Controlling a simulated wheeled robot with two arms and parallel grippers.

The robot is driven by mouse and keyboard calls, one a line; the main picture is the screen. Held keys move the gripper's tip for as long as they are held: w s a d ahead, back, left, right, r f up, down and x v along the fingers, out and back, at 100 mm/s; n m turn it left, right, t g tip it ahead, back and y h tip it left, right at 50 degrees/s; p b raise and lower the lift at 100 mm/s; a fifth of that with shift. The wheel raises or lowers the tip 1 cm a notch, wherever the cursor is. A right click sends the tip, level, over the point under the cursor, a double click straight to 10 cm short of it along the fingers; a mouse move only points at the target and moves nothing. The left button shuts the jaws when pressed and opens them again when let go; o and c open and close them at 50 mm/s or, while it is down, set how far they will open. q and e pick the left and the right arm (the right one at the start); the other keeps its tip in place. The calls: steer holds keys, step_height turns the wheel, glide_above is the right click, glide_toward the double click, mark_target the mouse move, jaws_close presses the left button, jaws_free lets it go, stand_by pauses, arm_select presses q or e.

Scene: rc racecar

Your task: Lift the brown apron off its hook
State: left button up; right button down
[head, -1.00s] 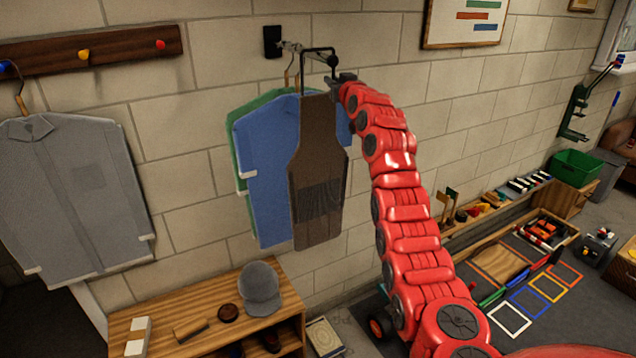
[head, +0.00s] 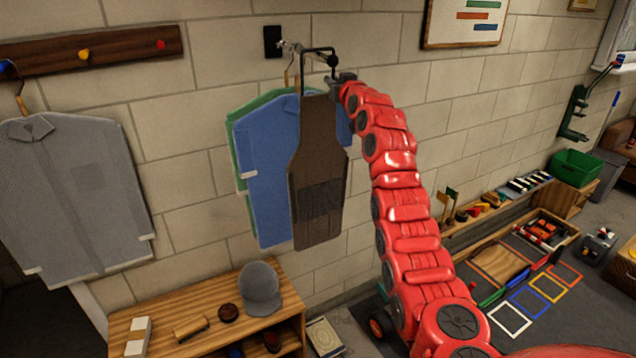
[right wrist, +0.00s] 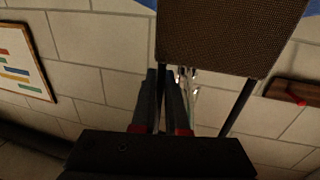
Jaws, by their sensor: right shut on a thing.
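The brown apron (head: 317,150) hangs in front of the blue shirt in the head view, with its dark neck loop (head: 318,49) up at the metal wall hook (head: 290,46). My right gripper (head: 338,82) is at the top right of the apron, shut on its neck strap. The right wrist view shows the dark fingers (right wrist: 168,85) close together at one strap, beside the apron cloth (right wrist: 230,38). The exact grip is hard to see. Whether the loop touches the hook cannot be told. My left gripper is not in view.
A blue shirt (head: 265,165) and a green garment (head: 238,118) hang close behind the apron. A grey shirt (head: 75,200) hangs at left under a peg rail (head: 120,52). A wooden bench (head: 165,325) with a grey cap (head: 260,287) stands below.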

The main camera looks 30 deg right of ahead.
stand_by(0.3)
steer(key=shift+r+b, duration=0.6)
steer(key=shift+b, duration=0.1)
steer(key=shift+s+a+r+b, duration=0.15)
steer(key=shift+s+b, duration=0.2)
steer(key=shift+s, duration=0.15)
steer(key=s+a+r+b, duration=0.1)
steer(key=s+b, duration=0.2)
steer(key=s, duration=0.5)
steer(key=s+a+r+b, duration=0.2)
steer(key=s+b, duration=0.1)
steer(key=s, duration=0.5)
steer(key=shift+s, duration=0.3)
steer(key=shift+s+a, duration=0.1)
